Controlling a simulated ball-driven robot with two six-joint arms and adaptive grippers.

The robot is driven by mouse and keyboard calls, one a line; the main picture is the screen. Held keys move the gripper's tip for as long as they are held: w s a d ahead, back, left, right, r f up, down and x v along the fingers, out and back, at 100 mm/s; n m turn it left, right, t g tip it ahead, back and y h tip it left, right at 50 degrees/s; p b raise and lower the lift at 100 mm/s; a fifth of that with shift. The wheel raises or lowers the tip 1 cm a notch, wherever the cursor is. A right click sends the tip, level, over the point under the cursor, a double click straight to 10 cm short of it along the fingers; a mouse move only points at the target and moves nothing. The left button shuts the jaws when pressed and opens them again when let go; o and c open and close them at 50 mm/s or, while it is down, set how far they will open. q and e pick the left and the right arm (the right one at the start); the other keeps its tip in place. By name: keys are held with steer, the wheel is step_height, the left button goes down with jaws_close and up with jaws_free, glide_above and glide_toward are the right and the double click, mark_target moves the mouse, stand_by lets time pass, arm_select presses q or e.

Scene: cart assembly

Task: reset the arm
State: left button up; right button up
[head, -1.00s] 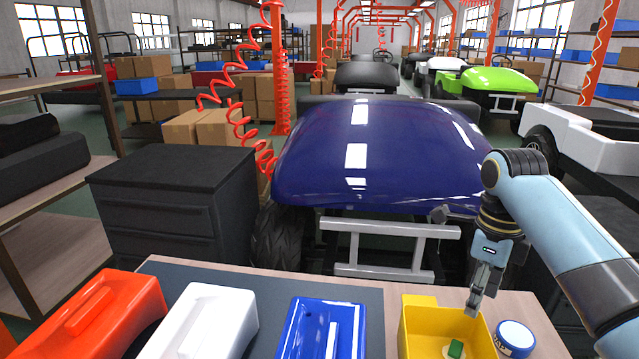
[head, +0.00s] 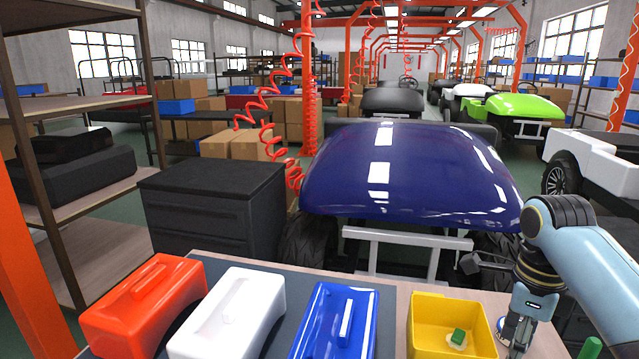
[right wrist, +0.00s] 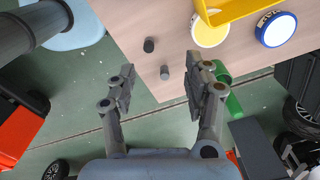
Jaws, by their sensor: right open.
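My right arm comes in from the right in the head view, bent with its wrist pointing down. My right gripper (head: 512,338) is low, to the right of the yellow bin (head: 418,352), and partly hides a round white-and-blue jar behind it. In the right wrist view the two fingers of my right gripper (right wrist: 160,85) are wide apart with nothing between them. They hang over the corner of the wooden table (right wrist: 125,30). My left gripper is not in view.
Red (head: 150,300), white (head: 235,315) and blue (head: 335,320) covers lie on the table's dark mat. A green block (head: 457,338) is in the yellow bin. A green cylinder (right wrist: 228,92) is beside the right finger. Two dark pegs (right wrist: 149,45) are on the table. A blue cart (head: 405,175) stands behind.

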steer(key=s+a+f+n+t, duration=0.1)
steer(key=s+f+n+t, duration=0.1)
steer(key=s+n, duration=1)
steer(key=s+a+r+n+t, duration=0.1)
steer(key=s+r+n, duration=0.2)
steer(key=s+n, duration=0.4)
steer(key=s+a+r+n+t, duration=0.1)
steer(key=s+r+n, duration=0.2)
steer(key=s+n, duration=0.35)
step_height(320, 180, down, 35)
steer(key=s+d+g+b, duration=0.2)
steer(key=d+b, duration=0.1)
steer(key=b, duration=0.4)
arm_select(q)
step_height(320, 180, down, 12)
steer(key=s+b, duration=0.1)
steer(key=b, duration=0.3)
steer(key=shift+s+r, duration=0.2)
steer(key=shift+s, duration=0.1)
arm_select(e)
steer(key=s+f+g, duration=0.1)
steer(key=s+f, duration=1.6)
steer(key=f, duration=0.2)
steer(key=shift+s+d+f+h, duration=0.2)
steer(key=shift+s+h, duration=0.1)
steer(key=shift+s, duration=0.1)
arm_select(q)
steer(key=shift+b, duration=0.3)
